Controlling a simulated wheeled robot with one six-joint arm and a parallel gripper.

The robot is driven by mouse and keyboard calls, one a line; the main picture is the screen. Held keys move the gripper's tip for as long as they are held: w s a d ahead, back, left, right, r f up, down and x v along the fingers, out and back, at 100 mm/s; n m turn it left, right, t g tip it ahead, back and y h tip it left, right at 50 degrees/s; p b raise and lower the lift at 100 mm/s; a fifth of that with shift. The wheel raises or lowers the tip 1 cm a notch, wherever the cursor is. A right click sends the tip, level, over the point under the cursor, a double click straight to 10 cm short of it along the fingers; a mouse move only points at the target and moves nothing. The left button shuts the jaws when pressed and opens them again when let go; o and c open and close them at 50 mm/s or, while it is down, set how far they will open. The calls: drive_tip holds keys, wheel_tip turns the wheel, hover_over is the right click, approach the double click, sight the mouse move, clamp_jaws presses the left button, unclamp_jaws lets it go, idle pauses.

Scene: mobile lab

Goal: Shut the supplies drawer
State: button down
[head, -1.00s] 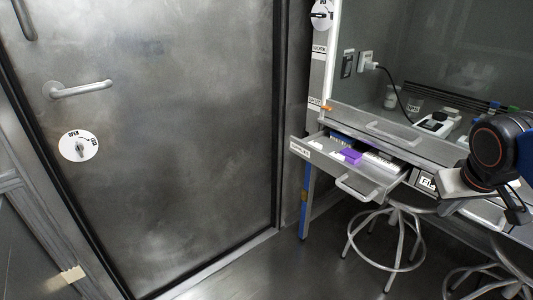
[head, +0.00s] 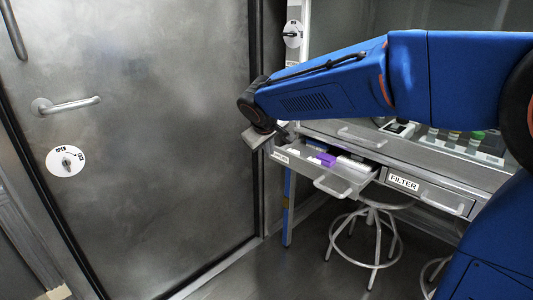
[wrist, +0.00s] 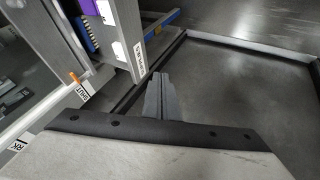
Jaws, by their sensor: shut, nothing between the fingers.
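The supplies drawer (head: 352,187) stands pulled out under the bench, with its light handle (head: 333,188) at the front. It holds a purple box (head: 326,159) and pale items. Its label (head: 281,157) is on the left end. In the wrist view the drawer wall (wrist: 128,30) and label (wrist: 139,58) are at upper left. My gripper (wrist: 160,90) is shut and empty, beside the labelled end of the drawer. In the head view my gripper hand (head: 258,138) is partly hidden and appears near the drawer's left end; I cannot tell whether it touches.
A filter drawer (head: 452,200) is shut to the right. A stool (head: 367,240) stands below the drawers. A metal door (head: 150,150) with a handle (head: 66,105) fills the left. The bench (head: 350,135) carries bottles and equipment. Floor is clear before the door.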

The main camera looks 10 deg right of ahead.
drive_tip(key=shift+w+d+f, duration=0.8)
drive_tip(key=shift+w+f, duration=0.4)
drive_tip(key=shift+w, duration=0.05)
drive_tip(key=shift+w+d+f, duration=0.85)
drive_tip(key=shift+w+f, duration=0.35)
drive_tip(key=shift+w, duration=0.05)
drive_tip(key=shift+w+d+f, duration=0.8)
drive_tip(key=shift+w+f, duration=0.4)
drive_tip(key=shift+w, duration=0.05)
approach(306, 147)
drive_tip(key=x, duration=0.4)
drive_tip(key=shift+a+f, duration=0.1)
drive_tip(key=shift+f, duration=0.25)
drive_tip(key=shift+w+r, duration=0.1)
drive_tip(key=shift+w, duration=0.05)
